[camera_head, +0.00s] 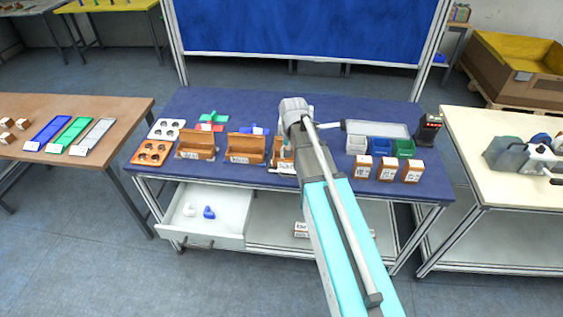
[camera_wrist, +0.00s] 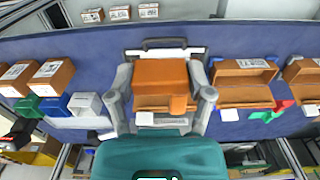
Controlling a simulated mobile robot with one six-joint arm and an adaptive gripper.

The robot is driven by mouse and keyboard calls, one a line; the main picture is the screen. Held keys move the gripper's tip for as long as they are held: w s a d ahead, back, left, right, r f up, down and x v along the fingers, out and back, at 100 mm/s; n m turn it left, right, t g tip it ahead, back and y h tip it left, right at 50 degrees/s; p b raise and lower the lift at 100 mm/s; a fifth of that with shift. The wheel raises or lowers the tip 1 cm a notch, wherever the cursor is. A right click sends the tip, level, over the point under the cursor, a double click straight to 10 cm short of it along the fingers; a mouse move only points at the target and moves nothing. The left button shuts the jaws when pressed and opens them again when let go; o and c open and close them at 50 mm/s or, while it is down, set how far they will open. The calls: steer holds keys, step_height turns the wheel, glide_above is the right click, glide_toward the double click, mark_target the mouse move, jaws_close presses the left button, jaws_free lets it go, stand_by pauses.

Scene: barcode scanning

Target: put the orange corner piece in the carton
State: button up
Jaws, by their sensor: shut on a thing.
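The orange corner piece (camera_wrist: 161,74) sits between the two fingers of my gripper (camera_wrist: 160,82) in the wrist view, and the gripper is shut on it. A short leg of the piece points towards the camera. A brown open carton (camera_wrist: 150,102) lies behind the piece in the wrist view, largely covered by it. The gap between piece and carton cannot be judged. In the head view this carton (camera_head: 281,165) shows only partly, beside my arm, which hides most of the gripper and the piece.
Two more open cartons (camera_head: 197,146) (camera_head: 245,148) stand left on the blue table (camera_head: 300,180). White, blue and green bins (camera_head: 380,146) and several labelled boxes (camera_head: 388,169) stand to the right. A scanner (camera_head: 428,130) is at the right edge. An open drawer (camera_head: 205,220) juts out below.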

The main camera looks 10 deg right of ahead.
steer(key=w+f+b, duration=0.9)
steer(key=w, duration=0.4)
steer(key=shift+a, duration=0.15)
steer(key=shift+w, duration=0.1)
steer(key=shift+f, duration=0.1)
steer(key=shift+w+f+b, duration=0.5)
steer(key=shift+f+b, duration=0.25)
steer(key=shift+b, duration=0.05)
steer(key=shift+s+f+b, duration=0.1)
steer(key=shift+f+b, duration=1.1)
steer(key=shift+b, duration=0.05)
steer(key=shift+f+b, duration=0.6)
